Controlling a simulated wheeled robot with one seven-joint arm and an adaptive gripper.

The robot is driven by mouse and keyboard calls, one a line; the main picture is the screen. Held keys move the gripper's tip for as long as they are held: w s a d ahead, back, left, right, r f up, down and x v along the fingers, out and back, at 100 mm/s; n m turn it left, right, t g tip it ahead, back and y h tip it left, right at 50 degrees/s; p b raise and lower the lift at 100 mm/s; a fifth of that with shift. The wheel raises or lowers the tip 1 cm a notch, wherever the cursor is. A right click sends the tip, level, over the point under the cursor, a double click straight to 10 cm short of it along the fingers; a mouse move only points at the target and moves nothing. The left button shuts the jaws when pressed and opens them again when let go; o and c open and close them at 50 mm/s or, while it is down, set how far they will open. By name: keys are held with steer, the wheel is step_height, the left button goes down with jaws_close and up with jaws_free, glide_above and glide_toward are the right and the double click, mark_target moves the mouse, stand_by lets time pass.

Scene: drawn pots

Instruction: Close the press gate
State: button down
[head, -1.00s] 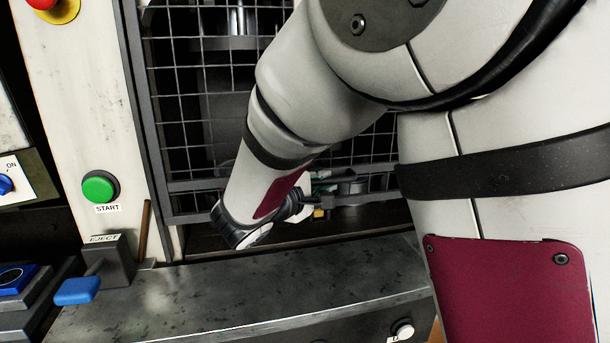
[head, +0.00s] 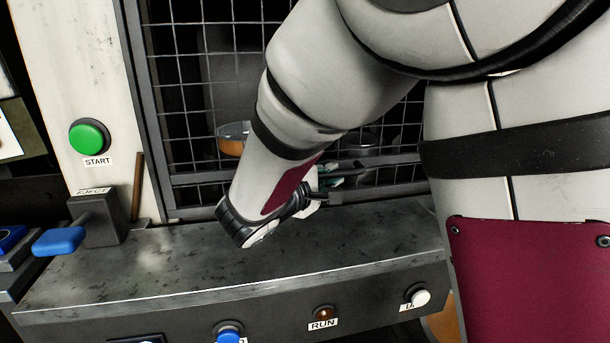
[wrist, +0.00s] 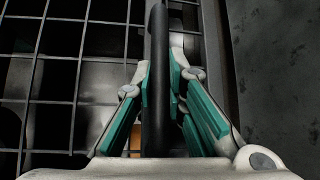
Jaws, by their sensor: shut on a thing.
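The press gate (head: 165,120) is a grey-framed wire mesh panel in the head view. Its lower edge sits low, close to the back of the metal ledge; my arm hides part of the gate. My gripper (wrist: 160,88) is shut on the gate's dark bar handle (wrist: 157,40) in the wrist view, with teal finger pads on both sides of the bar. The mesh is beside it on the left. In the head view, my gripper (head: 329,180) is mostly hidden behind my wrist, by the gate's lower part.
The metal ledge (head: 190,260) runs in front of the gate, with several buttons on its front face. A green START button (head: 89,137) and a blue-handled EJECT lever (head: 60,241) are at the left. A bowl with orange contents (head: 232,145) shows behind the mesh.

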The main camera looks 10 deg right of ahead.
steer(key=shift+s+f, duration=0.1)
steer(key=shift+f, duration=0.3)
steer(key=c, duration=1.6)
jaws_free()
steer(key=shift+r, duration=0.1)
steer(key=shift+s+a, duration=0.1)
steer(key=shift+a, duration=0.15)
steer(key=v, duration=1.1)
steer(key=shift+s, duration=0.2)
steer(key=shift+a, duration=0.1)
